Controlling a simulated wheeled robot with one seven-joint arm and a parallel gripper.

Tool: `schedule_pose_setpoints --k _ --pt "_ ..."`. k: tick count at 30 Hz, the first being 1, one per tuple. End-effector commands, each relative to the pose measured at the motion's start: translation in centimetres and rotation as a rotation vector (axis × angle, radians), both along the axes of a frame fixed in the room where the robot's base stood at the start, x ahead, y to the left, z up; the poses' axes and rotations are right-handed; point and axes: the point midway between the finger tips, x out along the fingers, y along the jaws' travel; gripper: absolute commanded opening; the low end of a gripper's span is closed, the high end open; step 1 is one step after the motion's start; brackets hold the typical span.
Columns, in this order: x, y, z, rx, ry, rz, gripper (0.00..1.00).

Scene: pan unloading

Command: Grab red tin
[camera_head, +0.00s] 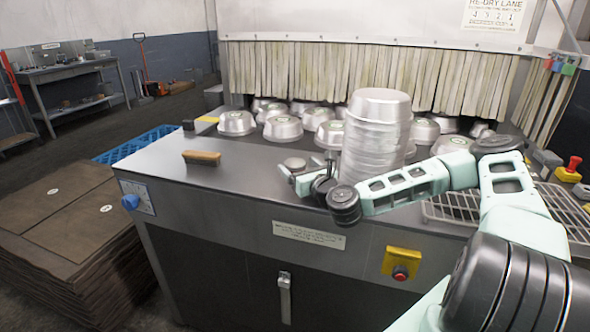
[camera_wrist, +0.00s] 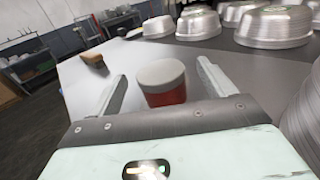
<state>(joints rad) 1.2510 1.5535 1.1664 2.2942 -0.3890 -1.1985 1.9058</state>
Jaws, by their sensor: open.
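The red tin (camera_wrist: 163,92) stands upright on the metal table, with a grey lid and a red side, in the wrist view. In the head view only its grey lid (camera_head: 295,163) shows clearly; my gripper hides the lower part. My gripper (camera_wrist: 160,88) is open, with one finger on each side of the tin. The tin sits between the fingers near their tips, with gaps on both sides. In the head view my gripper (camera_head: 298,178) is low over the table, left of the tall pan stack.
A tall stack of silver pans (camera_head: 375,140) stands close to the right of my gripper. Several upturned pans (camera_head: 283,128) lie behind, before the strip curtain (camera_head: 330,75). A wooden brush (camera_head: 202,157) lies to the left. The table's left front is clear.

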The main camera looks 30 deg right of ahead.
Motion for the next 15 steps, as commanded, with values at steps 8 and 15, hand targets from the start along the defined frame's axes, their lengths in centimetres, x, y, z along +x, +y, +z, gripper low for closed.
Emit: schedule_pose_setpoints --k 8,15 --pt "4.1 -0.3 0.2 -0.001 -0.001 0.001 0.81" --pt "4.7 -0.4 0.1 0.000 0.000 0.001 0.81"
